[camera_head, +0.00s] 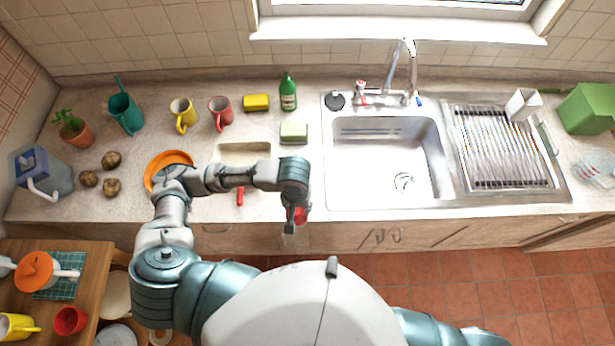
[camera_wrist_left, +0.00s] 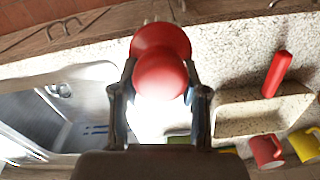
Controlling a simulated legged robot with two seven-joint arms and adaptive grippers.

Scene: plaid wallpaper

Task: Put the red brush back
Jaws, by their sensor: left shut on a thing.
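My left gripper (camera_wrist_left: 160,105) is shut on a red, round-ended thing, which I take to be the red brush (camera_wrist_left: 162,65). In the wrist view it shows nearly end-on, with a wider red part behind the knob. In the head view the left gripper (camera_head: 296,215) is at the counter's front edge, left of the sink, with the red brush partly hidden. A beige tray (camera_head: 243,147) lies on the counter, partly behind my arm, and also shows in the wrist view (camera_wrist_left: 235,128). A red handle (camera_wrist_left: 277,73) lies beside it. My right gripper is not in view.
The sink (camera_head: 380,185) and dish rack (camera_head: 500,150) are to the right. A green-topped sponge (camera_head: 293,132), green bottle (camera_head: 288,92), yellow sponge (camera_head: 256,102) and red mug (camera_head: 221,112) stand near the tray. An orange bowl (camera_head: 165,157) sits beside my arm.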

